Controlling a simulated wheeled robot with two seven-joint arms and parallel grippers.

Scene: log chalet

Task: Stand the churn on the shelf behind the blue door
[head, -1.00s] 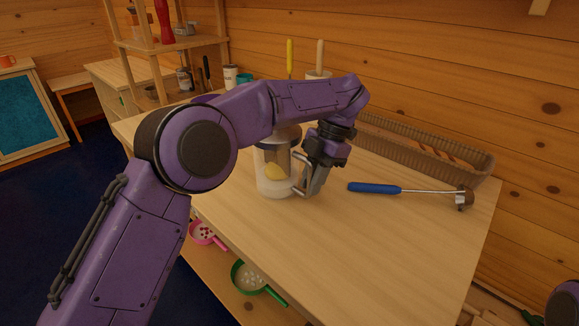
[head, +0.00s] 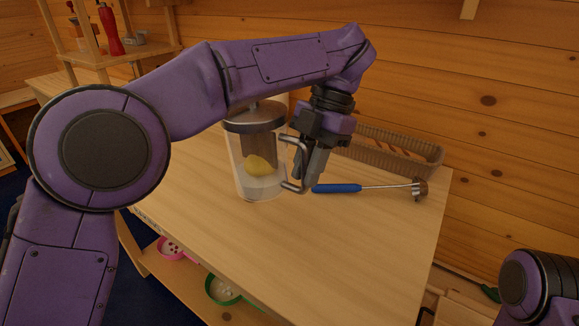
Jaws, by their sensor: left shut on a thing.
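The churn (head: 257,178) is a clear jar with a grey metal lid and a side handle; a yellow lump lies inside it. It is upright, slightly tilted in the picture, over the wooden table (head: 300,245). My left gripper (head: 308,185) points down at the churn's right side and is shut on its handle. Whether the churn's base is clear of the table is hard to tell. Part of my right arm shows at the lower right, but its gripper is out of view. The blue door is not in view.
A blue-handled tool (head: 345,188) lies right of the churn. A long wicker basket (head: 395,149) with bread stands by the log wall. A pink pan (head: 172,248) and a green pan (head: 222,289) sit on the shelf below. The table's front right is clear.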

